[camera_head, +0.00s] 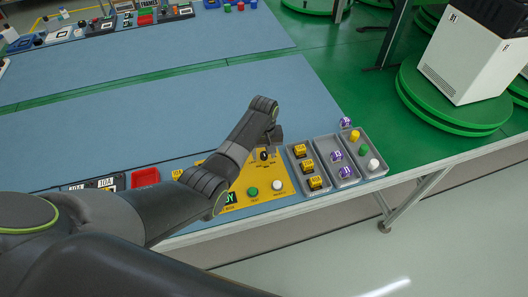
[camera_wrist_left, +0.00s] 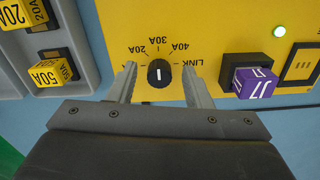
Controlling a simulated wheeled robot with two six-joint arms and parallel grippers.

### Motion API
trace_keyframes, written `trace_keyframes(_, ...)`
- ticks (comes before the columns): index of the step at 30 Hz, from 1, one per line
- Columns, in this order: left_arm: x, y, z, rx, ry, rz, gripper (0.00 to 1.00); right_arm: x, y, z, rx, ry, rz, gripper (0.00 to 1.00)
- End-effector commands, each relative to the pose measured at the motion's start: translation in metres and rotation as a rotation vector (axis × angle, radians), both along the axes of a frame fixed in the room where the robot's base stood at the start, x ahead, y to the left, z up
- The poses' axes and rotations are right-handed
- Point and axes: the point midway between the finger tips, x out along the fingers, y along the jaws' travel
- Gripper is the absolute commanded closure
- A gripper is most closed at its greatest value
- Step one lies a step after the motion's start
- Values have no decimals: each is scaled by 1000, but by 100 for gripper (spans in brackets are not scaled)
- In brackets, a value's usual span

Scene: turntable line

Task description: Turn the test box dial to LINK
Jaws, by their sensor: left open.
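The yellow test box (camera_head: 237,205) lies on the near table; its face also fills much of the left wrist view (camera_wrist_left: 225,20). Its black round dial (camera_wrist_left: 160,72) has a short white mark, which lies vertical in the wrist view, in line with the 30A label. Labels 20A, 30A, 40A and LINK curve around the dial. My left gripper (camera_wrist_left: 160,87) is open, with one finger on each side of the dial and gaps visible. In the head view my left gripper (camera_head: 267,147) is over the dial end of the box. My right gripper is out of view.
Grey trays (camera_head: 336,162) with yellow and purple blocks stand right of the box. A green button (camera_head: 253,191) and white button (camera_head: 277,185) are on its front.

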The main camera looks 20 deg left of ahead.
Motion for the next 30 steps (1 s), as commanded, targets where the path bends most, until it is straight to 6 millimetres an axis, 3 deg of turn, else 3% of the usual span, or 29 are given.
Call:
trace_keyframes(8, 0, 0, -1, -1, 0, 0, 55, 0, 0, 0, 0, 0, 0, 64)
trace_keyframes(18, 0, 0, 0, 0, 0, 0, 99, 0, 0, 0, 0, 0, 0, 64)
trace_keyframes(30, 0, 0, 2, 0, 2, -77, 100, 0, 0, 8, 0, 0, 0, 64)
